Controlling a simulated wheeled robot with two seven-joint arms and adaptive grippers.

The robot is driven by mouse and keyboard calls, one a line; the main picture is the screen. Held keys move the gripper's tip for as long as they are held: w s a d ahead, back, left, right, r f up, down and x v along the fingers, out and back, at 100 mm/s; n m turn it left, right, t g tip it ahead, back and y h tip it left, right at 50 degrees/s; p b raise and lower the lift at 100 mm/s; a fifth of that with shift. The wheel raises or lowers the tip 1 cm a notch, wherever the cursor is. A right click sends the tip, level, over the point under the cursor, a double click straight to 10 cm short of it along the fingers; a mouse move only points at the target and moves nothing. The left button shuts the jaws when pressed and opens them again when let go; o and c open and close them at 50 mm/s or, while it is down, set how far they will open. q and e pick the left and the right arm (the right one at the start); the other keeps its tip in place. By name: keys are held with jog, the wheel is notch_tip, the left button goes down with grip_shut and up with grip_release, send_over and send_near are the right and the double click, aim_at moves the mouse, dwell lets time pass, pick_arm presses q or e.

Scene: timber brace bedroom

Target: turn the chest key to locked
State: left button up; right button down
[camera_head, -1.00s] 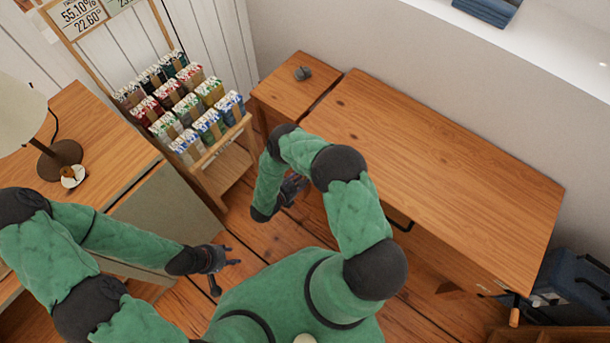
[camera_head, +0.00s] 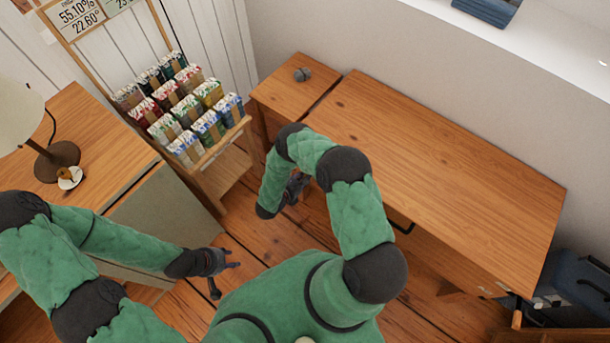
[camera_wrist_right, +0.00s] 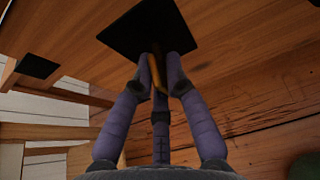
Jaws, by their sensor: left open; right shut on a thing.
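In the right wrist view my right gripper (camera_wrist_right: 160,72) is shut on a thin brass-coloured key (camera_wrist_right: 155,76). The key stands at a black plate (camera_wrist_right: 148,28) on a wooden face; its far end and turn angle are hard to tell behind the fingers. In the head view my right gripper (camera_head: 295,188) is low beside the wooden furniture, partly hidden by its own arm. My left gripper (camera_head: 222,264) is open and empty above the floor, apart from the key.
A wide wooden desk-like top (camera_head: 440,170) and a smaller wooden top (camera_head: 285,92) stand behind my right arm. A rack of packets (camera_head: 185,110) and a cabinet with a lamp (camera_head: 58,158) stand at the left. Bare floor (camera_head: 200,312) lies near my left gripper.

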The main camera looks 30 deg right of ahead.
jog(key=n+g, duration=0.1)
jog(key=n, duration=0.2)
jog(key=shift+w+f+g+h, duration=0.1)
jog(key=shift+g+h, duration=0.3)
jog(key=n, duration=0.1)
jog(key=n+g+h, duration=0.1)
jog(key=n, duration=0.1)
jog(key=shift+f+g+h, duration=0.15)
jog(key=shift+g+h, duration=0.15)
jog(key=n+g+h, duration=0.1)
jog(key=n, duration=0.2)
jog(key=shift+f+n, duration=0.1)
jog(key=shift+n, duration=0.2)
jog(key=shift+n+g+h, duration=0.3)
jog(key=shift+n+h, duration=0.6)
jog(key=shift+n, duration=0.8)
jog(key=c, duration=1.3)
grip_release()
